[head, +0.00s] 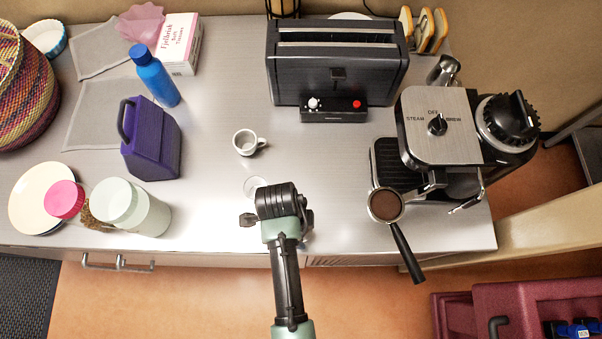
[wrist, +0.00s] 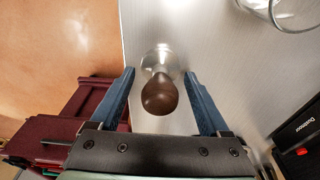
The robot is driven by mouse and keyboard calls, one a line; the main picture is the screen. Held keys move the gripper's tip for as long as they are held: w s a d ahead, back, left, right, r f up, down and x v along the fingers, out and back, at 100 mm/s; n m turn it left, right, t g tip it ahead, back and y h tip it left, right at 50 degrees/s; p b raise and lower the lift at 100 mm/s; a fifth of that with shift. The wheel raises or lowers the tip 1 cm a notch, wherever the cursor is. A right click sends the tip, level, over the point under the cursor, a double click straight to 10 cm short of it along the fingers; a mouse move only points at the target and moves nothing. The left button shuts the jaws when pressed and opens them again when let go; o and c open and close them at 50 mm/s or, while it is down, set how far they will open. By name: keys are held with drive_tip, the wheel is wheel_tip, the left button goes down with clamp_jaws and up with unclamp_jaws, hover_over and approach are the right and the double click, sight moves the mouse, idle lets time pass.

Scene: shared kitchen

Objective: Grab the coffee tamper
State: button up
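The coffee tamper (wrist: 160,93) shows in the wrist view, with a dark brown rounded handle toward the camera and a shiny metal base on the counter. My gripper (wrist: 160,73) is open, with one blue finger on each side of the tamper and visible gaps between fingers and handle. In the head view my gripper (head: 278,205) points down over the front part of the counter.
To the right, a portafilter (head: 385,204) sits at the espresso machine (head: 438,115). A black toaster (head: 337,75) stands at the back. The counter's front edge (head: 215,253) is close.

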clamp_jaws()
drive_tip(key=shift+r, duration=0.15)
